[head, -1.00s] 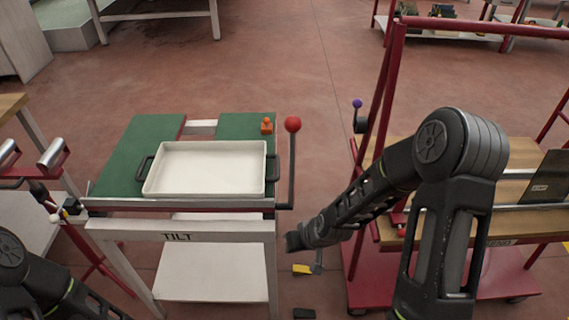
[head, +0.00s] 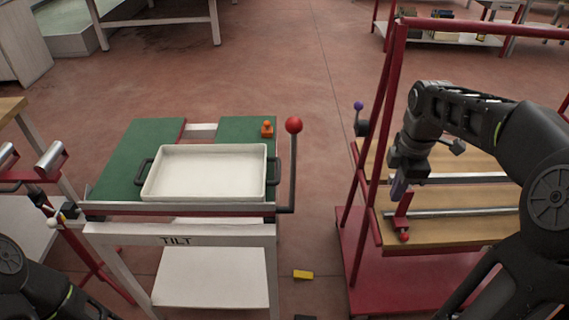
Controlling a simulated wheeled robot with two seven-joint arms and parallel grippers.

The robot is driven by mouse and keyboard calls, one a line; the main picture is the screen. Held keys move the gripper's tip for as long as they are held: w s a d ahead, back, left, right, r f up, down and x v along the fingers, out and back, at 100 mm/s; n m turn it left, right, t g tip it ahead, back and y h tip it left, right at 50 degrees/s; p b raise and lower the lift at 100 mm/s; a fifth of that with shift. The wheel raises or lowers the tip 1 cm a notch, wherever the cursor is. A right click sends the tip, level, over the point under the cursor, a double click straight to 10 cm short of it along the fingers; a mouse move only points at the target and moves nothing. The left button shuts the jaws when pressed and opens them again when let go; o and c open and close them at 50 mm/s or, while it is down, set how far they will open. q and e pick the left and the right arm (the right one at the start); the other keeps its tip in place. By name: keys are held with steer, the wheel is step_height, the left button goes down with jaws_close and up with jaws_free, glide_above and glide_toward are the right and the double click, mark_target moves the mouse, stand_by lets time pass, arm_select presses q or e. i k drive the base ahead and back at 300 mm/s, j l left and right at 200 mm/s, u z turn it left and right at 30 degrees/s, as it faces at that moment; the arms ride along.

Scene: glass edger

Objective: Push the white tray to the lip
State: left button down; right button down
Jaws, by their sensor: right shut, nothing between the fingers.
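The white tray (head: 206,174) lies on the green-topped tilt table (head: 122,160) at left centre, with a dark handle at each side. Its near edge is close to the lip (head: 178,209), the rail along the table's front edge. My right gripper (head: 399,188) is shut and empty, pointing down over the wooden cart at the right, well apart from the tray. My left arm shows at the bottom left corner; its gripper is out of the picture.
A lever with a red ball (head: 293,125) stands at the table's right side. An orange knob (head: 267,129) sits on the green top. The red-framed wooden cart (head: 447,232) stands at the right. A yellow block (head: 303,275) lies on the floor between them.

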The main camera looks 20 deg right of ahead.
mark_target(190, 172)
steer(key=i+j, duration=0.65)
steer(key=i, duration=0.25)
